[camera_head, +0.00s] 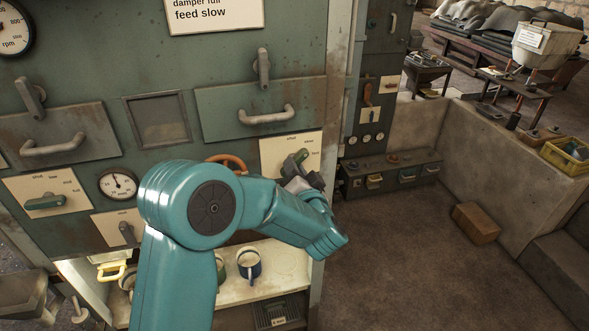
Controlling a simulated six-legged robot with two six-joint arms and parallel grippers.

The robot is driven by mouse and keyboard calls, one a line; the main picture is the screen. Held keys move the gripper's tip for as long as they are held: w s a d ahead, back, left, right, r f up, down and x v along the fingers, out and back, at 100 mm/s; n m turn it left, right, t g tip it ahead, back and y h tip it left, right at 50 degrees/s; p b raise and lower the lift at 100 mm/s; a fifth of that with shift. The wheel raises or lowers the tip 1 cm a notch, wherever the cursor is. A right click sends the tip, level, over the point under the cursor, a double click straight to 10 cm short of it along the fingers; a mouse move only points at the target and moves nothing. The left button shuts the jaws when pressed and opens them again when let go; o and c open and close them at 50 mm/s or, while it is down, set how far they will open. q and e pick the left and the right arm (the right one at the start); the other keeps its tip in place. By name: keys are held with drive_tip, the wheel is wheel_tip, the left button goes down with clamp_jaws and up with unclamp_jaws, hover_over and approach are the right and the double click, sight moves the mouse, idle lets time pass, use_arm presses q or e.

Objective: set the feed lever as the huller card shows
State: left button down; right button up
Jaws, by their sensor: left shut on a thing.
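The card (213,14) at the top reads "damper full" and "feed slow"; its upper part is cut off. A lever with a green handle (294,163) sits on a pale plate (270,150) at the panel's right edge, its small labels too blurred to read fully. My left gripper (304,184) is shut on this lever, partly hidden by my teal wrist. The handle slants up to the right. Another green lever (45,202) lies nearly level on a labelled plate (22,190) at left. My right gripper is not in view.
An orange handwheel (228,163) shows behind my arm. Drawer handles (266,115), a gauge (118,185) and a shelf (288,262) with mugs (249,263) are close by. A brown box (476,223) stands on the otherwise open floor at right.

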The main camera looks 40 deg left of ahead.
use_arm(q)
drive_tip(key=c, duration=1.2)
unclamp_jaws()
drive_tip(key=shift+w+d+r, duration=0.1)
drive_tip(key=shift+r, duration=0.05)
drive_tip(key=shift+o, duration=1)
drive_tip(key=shift+d, duration=0.15)
drive_tip(key=b+v, duration=0.4)
drive_tip(key=v, duration=1.2)
drive_tip(key=shift+s, duration=0.25)
